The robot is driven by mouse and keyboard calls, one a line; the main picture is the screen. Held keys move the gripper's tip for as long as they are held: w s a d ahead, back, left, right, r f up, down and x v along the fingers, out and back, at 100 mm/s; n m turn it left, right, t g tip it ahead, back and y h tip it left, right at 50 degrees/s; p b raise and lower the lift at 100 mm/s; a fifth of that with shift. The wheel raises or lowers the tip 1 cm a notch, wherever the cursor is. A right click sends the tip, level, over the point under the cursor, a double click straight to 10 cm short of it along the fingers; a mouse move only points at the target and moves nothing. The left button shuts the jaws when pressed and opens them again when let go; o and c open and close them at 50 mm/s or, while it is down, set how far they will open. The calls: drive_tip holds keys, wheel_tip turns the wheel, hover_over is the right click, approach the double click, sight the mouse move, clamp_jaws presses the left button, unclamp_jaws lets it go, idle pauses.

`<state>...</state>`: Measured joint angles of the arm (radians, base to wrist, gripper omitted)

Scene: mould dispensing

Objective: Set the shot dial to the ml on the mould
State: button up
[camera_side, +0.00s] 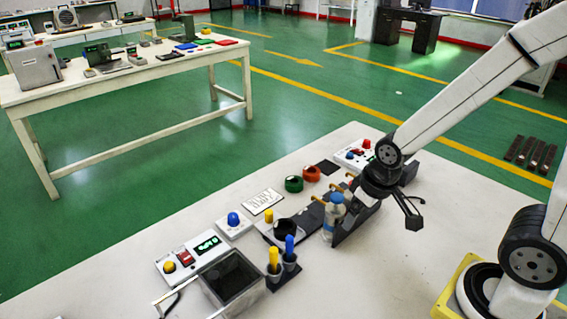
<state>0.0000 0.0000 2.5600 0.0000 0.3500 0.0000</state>
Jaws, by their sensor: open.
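My gripper (408,214) hangs open and empty above the right part of the white table, its dark fingers pointing down. A white box with a blue knob (234,219) sits left of the middle; I cannot tell whether this is the shot dial. Another white box (358,155) with red and blue knobs stands at the back right, partly behind my wrist. A dark round piece (286,229) sits on a dark base in the middle; I cannot tell whether it is the mould. No ml marking is readable.
A control box with a green display (207,243) stands front left beside an open dark bin (232,278). Yellow- and blue-handled tools (273,260) stand in cups. A clear bottle (333,215) is near my wrist. Green (294,184) and red (311,173) rings and a printed card (262,201) lie behind.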

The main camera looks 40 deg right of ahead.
drive_tip(key=c, duration=0.3)
drive_tip(key=shift+w+a, duration=0.1)
drive_tip(key=shift+w, duration=0.35)
drive_tip(key=n+y, duration=0.3)
drive_tip(key=n, duration=0.6)
approach(233, 215)
drive_tip(key=shift+a+f+t, duration=0.2)
drive_tip(key=shift+f+t, duration=0.2)
drive_tip(key=shift+f, duration=0.45)
drive_tip(key=shift+f, duration=0.15)
drive_tip(key=shift+x, duration=3.75)
clamp_jaws()
